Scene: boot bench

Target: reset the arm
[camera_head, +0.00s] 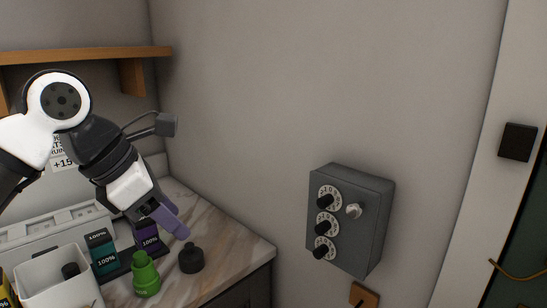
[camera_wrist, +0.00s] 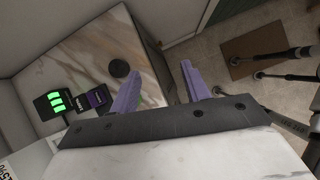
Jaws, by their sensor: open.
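My gripper (camera_head: 172,222) has purple fingers and hangs above the right part of the marble countertop (camera_head: 238,246) in the head view. In the wrist view my gripper (camera_wrist: 160,88) shows its two fingers spread apart, with nothing between them. A black knob-topped object (camera_head: 191,258) stands on the counter below the fingers. In the wrist view a dark round top (camera_wrist: 119,68) shows beyond the left finger. A green bottle-like object (camera_head: 146,275) stands to the left of the black one.
Boxes marked 100%, one teal (camera_head: 103,252) and one purple (camera_head: 148,238), stand behind the green object. A white bin (camera_head: 50,284) is at left. A wooden shelf (camera_head: 90,54) is above. A grey dial box (camera_head: 349,218) hangs on the wall. A brown mat (camera_wrist: 252,56) lies on the floor.

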